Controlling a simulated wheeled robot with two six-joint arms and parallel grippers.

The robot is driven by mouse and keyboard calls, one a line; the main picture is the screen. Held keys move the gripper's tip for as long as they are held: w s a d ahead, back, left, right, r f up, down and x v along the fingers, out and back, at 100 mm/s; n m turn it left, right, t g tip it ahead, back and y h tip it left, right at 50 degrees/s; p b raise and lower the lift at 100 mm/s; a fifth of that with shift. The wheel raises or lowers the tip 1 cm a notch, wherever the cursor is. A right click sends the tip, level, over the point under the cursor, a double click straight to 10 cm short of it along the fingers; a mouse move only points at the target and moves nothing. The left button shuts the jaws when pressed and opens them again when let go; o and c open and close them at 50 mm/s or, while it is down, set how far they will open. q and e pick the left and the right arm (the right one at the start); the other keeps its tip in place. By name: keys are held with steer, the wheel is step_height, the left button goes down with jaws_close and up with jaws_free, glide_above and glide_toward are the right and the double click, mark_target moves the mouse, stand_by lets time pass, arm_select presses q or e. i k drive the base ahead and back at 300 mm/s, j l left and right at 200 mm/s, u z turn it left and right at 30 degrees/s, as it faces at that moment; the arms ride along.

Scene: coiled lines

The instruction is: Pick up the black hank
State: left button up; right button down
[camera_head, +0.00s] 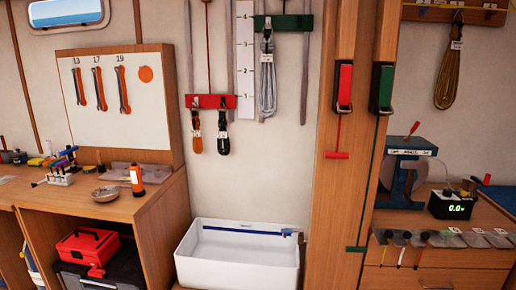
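The black hank (223,133) hangs from the right part of a red bar (210,101) on the wall, left of centre. It is a short dark loop with a pale tag near its top. An orange and dark hank (195,132) hangs close beside it on the left, from the same bar. Neither of my grippers shows in the head view.
A grey hank (267,80) hangs from a green bar (283,23) to the upper right. A white basin (238,255) stands below the hanks. A wooden post (335,190) rises on the right. A wooden workbench (130,205) with tools is on the left.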

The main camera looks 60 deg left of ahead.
mark_target(223, 134)
steer(key=u, duration=2.25)
